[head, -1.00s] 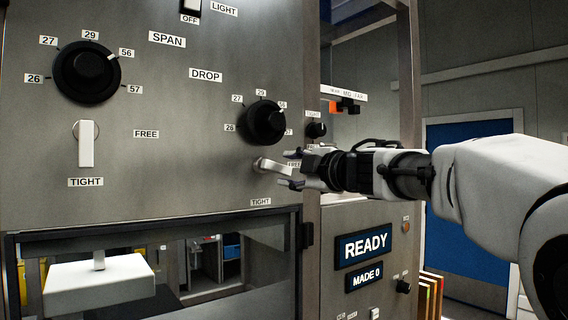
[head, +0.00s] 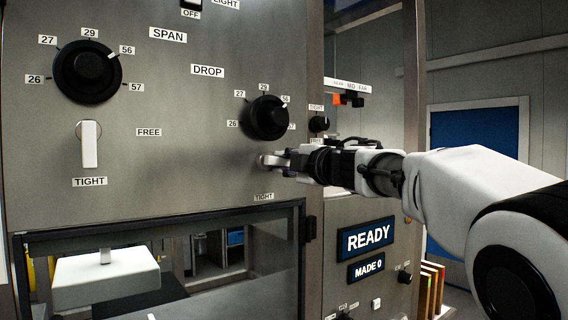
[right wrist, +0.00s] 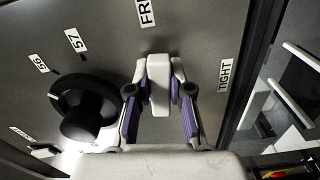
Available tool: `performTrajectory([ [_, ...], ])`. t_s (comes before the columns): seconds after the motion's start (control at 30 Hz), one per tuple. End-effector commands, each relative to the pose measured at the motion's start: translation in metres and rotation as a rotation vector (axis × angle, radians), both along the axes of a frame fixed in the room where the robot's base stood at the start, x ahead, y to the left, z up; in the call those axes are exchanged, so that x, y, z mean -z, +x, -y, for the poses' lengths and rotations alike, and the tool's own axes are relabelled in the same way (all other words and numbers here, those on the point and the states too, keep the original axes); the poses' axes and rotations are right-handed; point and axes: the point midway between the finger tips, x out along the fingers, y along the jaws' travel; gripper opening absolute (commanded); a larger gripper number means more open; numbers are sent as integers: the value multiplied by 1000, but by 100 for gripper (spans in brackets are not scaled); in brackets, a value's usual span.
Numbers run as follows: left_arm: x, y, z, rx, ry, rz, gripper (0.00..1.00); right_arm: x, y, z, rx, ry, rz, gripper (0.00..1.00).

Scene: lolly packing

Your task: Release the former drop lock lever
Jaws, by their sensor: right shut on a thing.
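The drop lock lever (head: 268,161) is a short pale lever on the grey panel, below the DROP knob (head: 265,118). It lies roughly sideways, and its right part is hidden by my gripper in the head view. My right gripper (head: 286,161) is shut on it. In the right wrist view the lever (right wrist: 159,86) stands between the two purple-padded fingers, its end toward the FREE label (right wrist: 147,12). The TIGHT label (head: 263,196) is below it on the panel. My left gripper is not in view.
The span lever (head: 89,145) hangs straight down toward its TIGHT label at the left. The SPAN knob (head: 88,71) is above it. A READY display (head: 368,239) is at the lower right. A window opening with a white block (head: 105,278) lies below the panel.

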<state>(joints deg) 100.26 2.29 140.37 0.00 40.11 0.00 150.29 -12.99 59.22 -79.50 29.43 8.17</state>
Motion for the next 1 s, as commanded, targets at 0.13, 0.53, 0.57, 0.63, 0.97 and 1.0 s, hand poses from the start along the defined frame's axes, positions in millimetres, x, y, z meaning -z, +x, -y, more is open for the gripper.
performTrajectory([
  [0.13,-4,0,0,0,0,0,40,-5,0,1,1,-94,70,0],
  [0.53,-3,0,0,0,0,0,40,-5,0,1,1,-103,76,46],
  [0.57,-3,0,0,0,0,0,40,-5,0,1,1,-103,76,46],
  [0.63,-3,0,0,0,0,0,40,-5,0,1,1,-103,76,46],
  [0.97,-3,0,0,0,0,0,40,-5,-14,12,3,-104,74,46],
  [1.0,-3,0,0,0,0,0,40,-6,-20,16,2,-102,74,46],
])
